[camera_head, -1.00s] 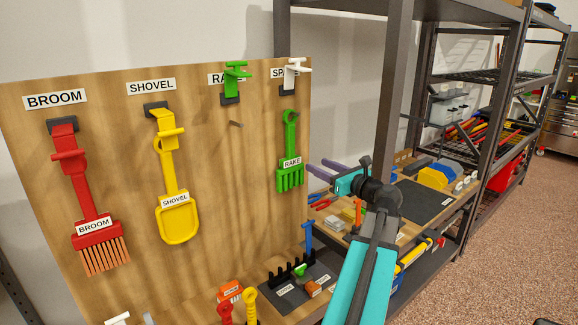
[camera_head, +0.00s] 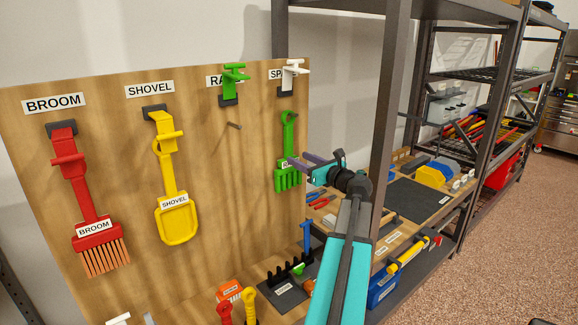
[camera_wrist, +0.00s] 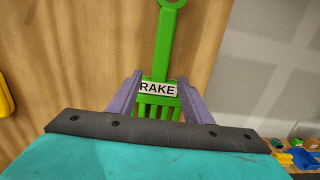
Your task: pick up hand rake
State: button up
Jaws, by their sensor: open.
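The green hand rake (camera_head: 287,148) hangs upright on the right part of the wooden pegboard, tines down, with a white RAKE label. In the wrist view the rake (camera_wrist: 165,55) stands upright in the middle. My gripper (camera_head: 295,160) is in front of the rake in the head view and covers part of its label. In the wrist view my gripper (camera_wrist: 162,82) is open, with one purple finger on each side of the rake's head. I cannot tell whether the fingers touch it.
A red broom (camera_head: 88,205) and a yellow shovel (camera_head: 172,190) hang to the left on the board. Green and white handles (camera_head: 233,78) stick out above. A dark shelf post (camera_head: 390,100) stands right of the rake. A cluttered bench (camera_head: 420,200) lies behind my arm.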

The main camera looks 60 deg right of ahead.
aim_at(291, 154)
jog(key=shift+w, duration=0.1)
jog(key=p+x, duration=0.1)
jog(key=x, duration=0.2)
jog(key=shift+w+d+p, duration=0.15)
jog(key=shift+w+p, duration=0.15)
jog(key=shift+p, duration=0.05)
jog(key=shift+w+d+f, duration=0.1)
jog(key=shift+w+d, duration=0.05)
jog(key=shift+w, duration=0.55)
grip_shut()
